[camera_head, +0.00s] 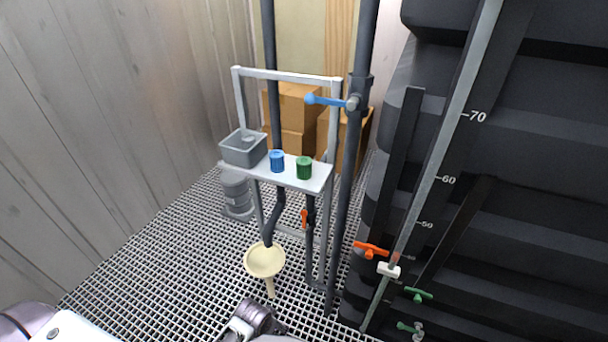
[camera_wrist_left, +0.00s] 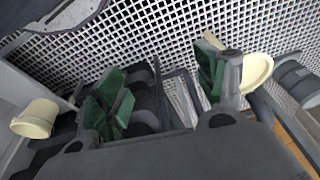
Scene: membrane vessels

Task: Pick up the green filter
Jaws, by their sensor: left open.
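The green filter (camera_head: 304,168) is a short green cylinder standing upright on the right part of a white shelf (camera_head: 312,184). A similar blue cylinder (camera_head: 277,161) stands just to its left, with a small gap. My left gripper (camera_wrist_left: 162,92) shows in the left wrist view with its two green-padded fingers spread wide and nothing between them. The green filter is not visible in that view. In the head view a metallic part of my own arm shows at the bottom middle, well below and in front of the shelf; the fingertips cannot be made out there.
A grey open bin (camera_head: 243,148) sits at the shelf's left end. A cream funnel (camera_head: 265,261) is below the shelf. A dark vertical pipe with a blue-handled valve (camera_head: 328,100) rises close to the shelf's right side. A large dark tank (camera_head: 520,150) fills the right.

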